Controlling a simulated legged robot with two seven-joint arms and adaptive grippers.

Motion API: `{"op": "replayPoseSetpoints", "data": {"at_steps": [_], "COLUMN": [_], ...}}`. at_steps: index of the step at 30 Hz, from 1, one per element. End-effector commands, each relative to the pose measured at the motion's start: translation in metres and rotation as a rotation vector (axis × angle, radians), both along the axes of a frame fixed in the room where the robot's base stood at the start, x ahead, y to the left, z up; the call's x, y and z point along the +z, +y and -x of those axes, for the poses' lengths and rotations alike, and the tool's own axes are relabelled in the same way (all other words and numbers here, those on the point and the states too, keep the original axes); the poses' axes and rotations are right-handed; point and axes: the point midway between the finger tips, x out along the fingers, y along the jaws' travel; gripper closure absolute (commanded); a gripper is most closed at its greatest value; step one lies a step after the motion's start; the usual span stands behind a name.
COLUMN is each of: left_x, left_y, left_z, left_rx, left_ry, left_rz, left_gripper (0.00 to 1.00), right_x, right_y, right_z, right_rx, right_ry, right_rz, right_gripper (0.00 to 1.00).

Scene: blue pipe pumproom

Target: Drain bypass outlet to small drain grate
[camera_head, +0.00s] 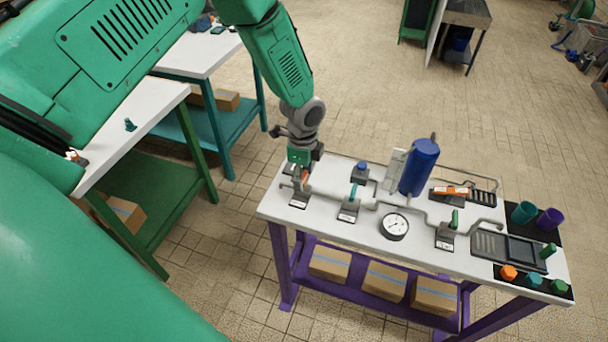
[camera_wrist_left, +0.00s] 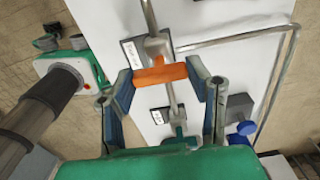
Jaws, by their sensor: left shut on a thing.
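My left gripper (camera_head: 301,166) is at the left end of the white pipe table (camera_head: 335,228). It is shut on an orange valve handle (camera_head: 305,176). In the left wrist view the fingers (camera_wrist_left: 162,82) close on both ends of the orange handle (camera_wrist_left: 160,76), which lies across the pipe. A teal-handled valve (camera_head: 350,203) and a green-handled valve (camera_head: 448,230) sit farther along the pipe. A small dark grate (camera_head: 484,197) is at the back right, beside an orange-handled part (camera_head: 450,191). A larger grate (camera_head: 488,243) is at the front right. Labels are unreadable. My right gripper is out of view.
A blue cylinder (camera_head: 419,167) stands at the table's back and a round gauge (camera_head: 394,226) at its front. A blue-knobbed part (camera_head: 361,172) stands near the gripper. Cups (camera_head: 549,219) and coloured knobs (camera_head: 509,272) sit on the right. Another table (camera_head: 135,105) is at left.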

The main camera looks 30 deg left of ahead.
Motion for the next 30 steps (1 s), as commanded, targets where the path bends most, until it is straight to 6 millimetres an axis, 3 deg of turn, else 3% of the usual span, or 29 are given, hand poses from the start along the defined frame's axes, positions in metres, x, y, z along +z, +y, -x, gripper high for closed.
{"op": "replayPoseSetpoints", "data": {"at_steps": [8, 9, 10, 22, 30], "left_x": [0.002, 0.002, 0.002, 0.007, 0.058], "left_y": [0.002, 0.002, 0.001, 0.0, 0.001], "left_z": [-0.003, -0.003, -0.003, -0.002, -0.003], "left_rx": [-0.003, -0.003, -0.003, -0.001, -0.001], "left_ry": [-0.008, -0.008, -0.007, -0.005, -0.007], "left_rz": [-0.003, -0.003, -0.002, 0.0, 0.001], "left_gripper": [0.84, 0.41, 0.34, 0.34, 0.34], "right_x": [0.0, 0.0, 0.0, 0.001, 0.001], "right_y": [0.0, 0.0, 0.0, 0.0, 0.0], "right_z": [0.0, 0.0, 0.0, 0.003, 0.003], "right_rx": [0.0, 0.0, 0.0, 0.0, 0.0], "right_ry": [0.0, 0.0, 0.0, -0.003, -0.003], "right_rz": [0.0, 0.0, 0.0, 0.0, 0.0], "right_gripper": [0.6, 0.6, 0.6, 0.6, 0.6]}}
